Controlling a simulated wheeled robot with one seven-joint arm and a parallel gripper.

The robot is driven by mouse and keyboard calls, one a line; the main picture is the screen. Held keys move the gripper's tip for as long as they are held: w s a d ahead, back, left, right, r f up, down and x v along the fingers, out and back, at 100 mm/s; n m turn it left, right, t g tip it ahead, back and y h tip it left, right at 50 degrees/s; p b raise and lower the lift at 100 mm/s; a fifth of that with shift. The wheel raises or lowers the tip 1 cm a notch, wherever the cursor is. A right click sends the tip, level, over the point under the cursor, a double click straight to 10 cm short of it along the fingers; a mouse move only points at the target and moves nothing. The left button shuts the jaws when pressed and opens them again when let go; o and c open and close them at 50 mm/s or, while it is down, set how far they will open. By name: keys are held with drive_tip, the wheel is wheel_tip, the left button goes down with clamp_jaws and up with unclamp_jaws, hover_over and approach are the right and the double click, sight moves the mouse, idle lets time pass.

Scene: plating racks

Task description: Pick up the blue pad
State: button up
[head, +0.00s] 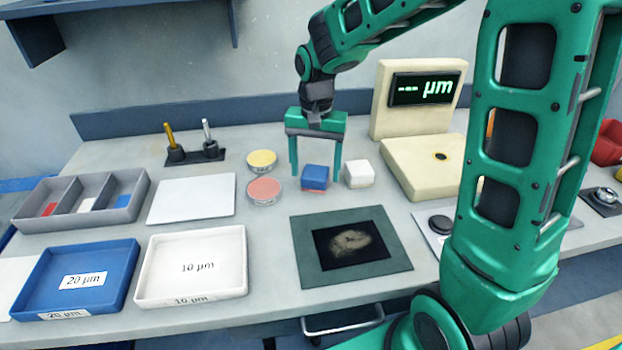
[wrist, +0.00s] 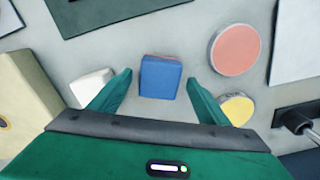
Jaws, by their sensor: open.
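The blue pad (head: 315,177) is a small blue block on the grey bench, just right of the round pink pad. It also shows in the wrist view (wrist: 160,78), with a thin reddish edge along its far side. My gripper (head: 315,172) is open, pointing down over the blue pad, with one finger to each side of it. In the wrist view my fingers (wrist: 163,82) stand apart and the blue pad lies between and slightly beyond their tips. I see no contact between fingers and pad.
A white block (head: 359,174) sits close right of the blue pad. Round pink (head: 264,191) and yellow (head: 262,160) pads lie to the left. A cream gauge (head: 425,165) stands right. A green mat (head: 300,250), blue tray (head: 128,275) and white tray (head: 240,265) are nearer.

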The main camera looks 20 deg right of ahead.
drive_tip(key=shift+f, duration=0.95)
drive_tip(key=c, duration=1.3)
drive_tip(key=shift+o, duration=0.2)
drive_tip(key=shift+r, duration=0.2)
drive_tip(key=shift+r, duration=0.6)
wheel_tip(320, 180, up, 3)
drive_tip(key=shift+f, duration=0.1)
drive_tip(key=s+a+r, duration=0.6)
drive_tip(key=s+a, duration=0.1)
drive_tip(key=a, duration=0.2)
drive_tip(key=shift+s+r, duration=0.3)
drive_tip(key=shift+r, duration=0.05)
